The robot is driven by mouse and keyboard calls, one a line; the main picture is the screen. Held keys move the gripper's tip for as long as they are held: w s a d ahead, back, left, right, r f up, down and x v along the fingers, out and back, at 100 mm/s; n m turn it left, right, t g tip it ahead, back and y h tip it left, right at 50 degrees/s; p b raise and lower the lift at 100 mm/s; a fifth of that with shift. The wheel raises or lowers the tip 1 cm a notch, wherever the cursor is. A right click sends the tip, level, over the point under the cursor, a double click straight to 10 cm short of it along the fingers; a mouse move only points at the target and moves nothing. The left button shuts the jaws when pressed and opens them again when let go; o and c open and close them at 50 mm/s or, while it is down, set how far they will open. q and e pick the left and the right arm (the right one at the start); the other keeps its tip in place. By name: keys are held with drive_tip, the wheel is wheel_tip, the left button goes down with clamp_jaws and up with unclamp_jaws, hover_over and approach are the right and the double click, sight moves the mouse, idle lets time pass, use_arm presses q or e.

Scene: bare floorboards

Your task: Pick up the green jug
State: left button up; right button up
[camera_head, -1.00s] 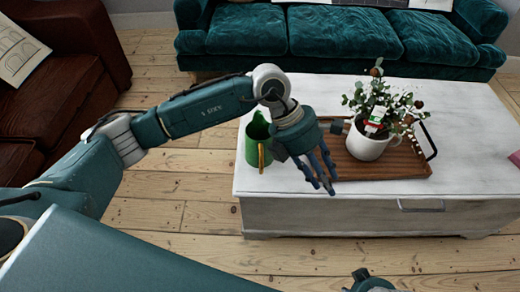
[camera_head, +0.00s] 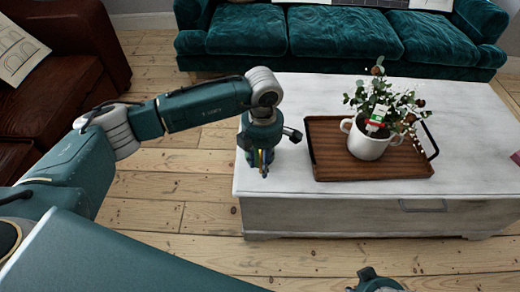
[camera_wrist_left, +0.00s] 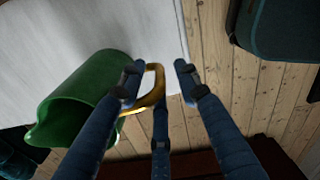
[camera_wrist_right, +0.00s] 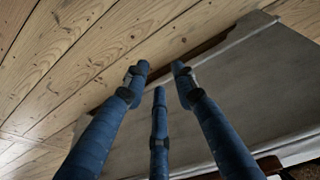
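The green jug (camera_wrist_left: 82,100) stands on the white coffee table near its left end. Its gold handle (camera_wrist_left: 156,84) points towards my left gripper in the left wrist view. My left gripper (camera_wrist_left: 158,78) is open, its blue fingers spread around the handle, with no grip on it visible. In the head view, my left gripper (camera_head: 262,165) hides nearly all of the jug. My right gripper (camera_wrist_right: 158,74) is open and empty, with floorboards and the table's side beyond it. Only a bit of it shows at the bottom edge of the head view.
The white coffee table (camera_head: 470,150) also bears a brown wooden tray (camera_head: 335,168) with a white plant pot (camera_head: 365,146). A teal sofa (camera_head: 340,38) stands behind, and a brown leather armchair (camera_head: 75,60) at the left. Floorboards are clear in front of the table.

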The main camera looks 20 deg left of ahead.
use_arm(q)
wheel_tip(320, 180, down, 2)
drive_tip(key=shift+f, duration=0.1)
clamp_jaws()
idle(0.5)
